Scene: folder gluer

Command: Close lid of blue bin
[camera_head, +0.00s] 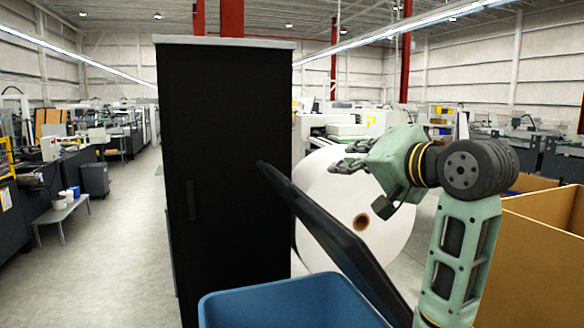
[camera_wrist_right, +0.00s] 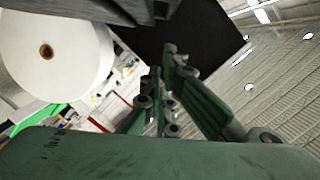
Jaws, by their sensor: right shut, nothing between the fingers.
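The blue bin (camera_head: 290,304) stands at the bottom of the head view, with only its upper part in the picture. Its black lid (camera_head: 335,235) is open and steeply tilted, seen nearly edge-on along the bin's right side. My right gripper (camera_head: 350,158) is above and to the right of the lid, its fingers pointing left. The fingers are shut and empty; they also show in the right wrist view (camera_wrist_right: 165,90). I see no clear contact between gripper and lid. A dark grey surface at the top left of the wrist view may be the lid. My left gripper is out of view.
A tall black cabinet (camera_head: 225,160) stands behind the bin. A large white paper roll (camera_head: 385,235) is behind the lid and my right arm. A brown cardboard box (camera_head: 540,250) is at the right. Open floor (camera_head: 120,245) lies to the left.

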